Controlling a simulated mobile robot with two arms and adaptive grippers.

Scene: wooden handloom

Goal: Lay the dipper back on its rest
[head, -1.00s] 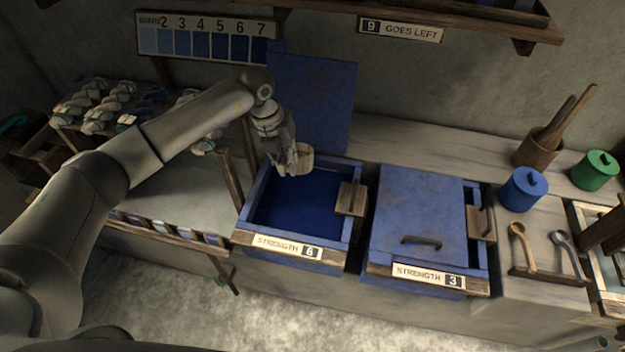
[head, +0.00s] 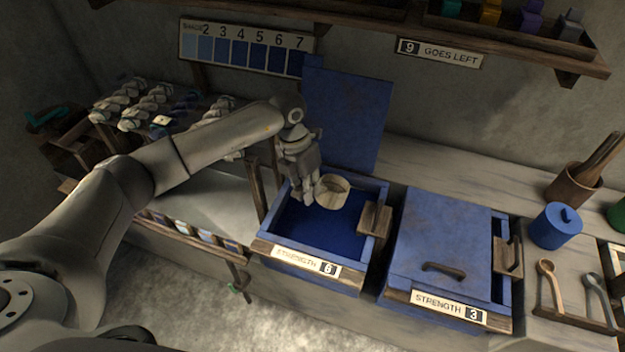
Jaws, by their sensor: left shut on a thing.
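The dipper (head: 333,191), a pale wooden cup, is held by my left gripper (head: 312,196) over the open blue vat (head: 267,239) labelled Strength 6. The gripper is shut on it; the fingers hide the dipper's handle. The cup's opening faces up and towards me. A small wooden ledge (head: 374,219) at the vat's right edge, which looks like the dipper's rest, is bare, to the right of and below the cup. Dark blue liquid (head: 318,234) fills the vat below. My right gripper is not in view.
The vat's blue lid (head: 345,115) stands upright behind it. The closed Strength 3 vat (head: 442,240) stands to the right, with a similar wooden ledge (head: 508,256). A blue pot (head: 556,226) and spoons (head: 550,285) are further right. Yarn skeins (head: 150,103) lie at left.

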